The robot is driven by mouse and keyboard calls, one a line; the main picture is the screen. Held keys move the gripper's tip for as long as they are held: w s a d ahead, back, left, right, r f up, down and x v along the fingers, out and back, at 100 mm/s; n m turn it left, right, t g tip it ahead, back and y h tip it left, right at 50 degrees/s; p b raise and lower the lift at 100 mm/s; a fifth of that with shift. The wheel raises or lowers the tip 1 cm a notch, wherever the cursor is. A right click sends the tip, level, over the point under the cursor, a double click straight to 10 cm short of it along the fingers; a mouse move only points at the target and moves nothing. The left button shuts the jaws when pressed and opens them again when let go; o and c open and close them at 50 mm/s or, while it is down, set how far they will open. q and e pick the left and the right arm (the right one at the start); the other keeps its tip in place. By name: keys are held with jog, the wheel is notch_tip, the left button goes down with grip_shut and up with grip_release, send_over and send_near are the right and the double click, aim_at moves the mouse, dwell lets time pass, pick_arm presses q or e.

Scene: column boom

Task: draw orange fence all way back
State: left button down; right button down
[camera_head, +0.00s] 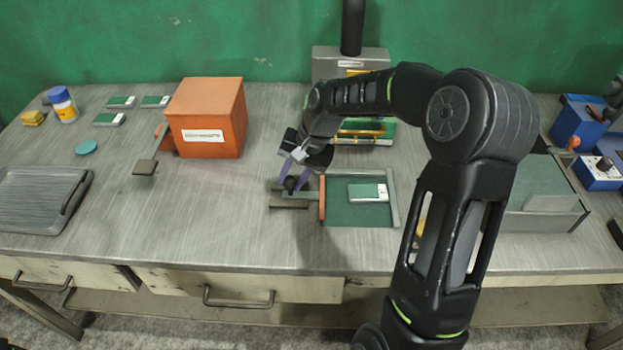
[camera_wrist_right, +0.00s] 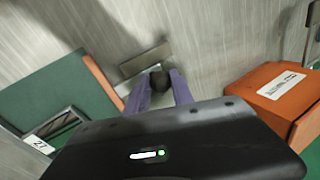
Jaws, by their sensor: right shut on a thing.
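The orange fence (camera_head: 322,197) is a narrow upright strip along the left edge of a green bed (camera_head: 350,213). A small white-labelled green card (camera_head: 367,193) lies on the bed, to the right of the fence and apart from it. A grey bar runs left from the fence to a dark knob, with a flat grey plate (camera_head: 289,204) beside it. My right gripper (camera_head: 292,184) reaches down with its purple fingers shut on the knob. The wrist view also shows the fingers (camera_wrist_right: 160,90) around the dark knob (camera_wrist_right: 159,80) and the fence (camera_wrist_right: 101,79). My left gripper is not in view.
An orange box (camera_head: 206,118) with a side lever stands to the left. A grey machine (camera_head: 350,63) stands behind, blue boxes (camera_head: 577,122) at right. Bench left of the knob is clear.

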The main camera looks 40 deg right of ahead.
aim_at(297, 196)
jog(key=shift+w+a+r, duration=0.1)
jog(key=shift+w+a, duration=0.35)
jog(key=shift+a, duration=0.15)
jog(key=c, duration=1.1)
grip_release()
jog(key=shift+a, duration=0.1)
jog(key=shift+s+d+r, duration=0.1)
jog(key=shift+d+r, duration=0.2)
jog(key=shift+r, duration=0.2)
jog(key=v, duration=0.6)
jog(key=shift+r+b, duration=0.3)
jog(key=shift+b, duration=0.15)
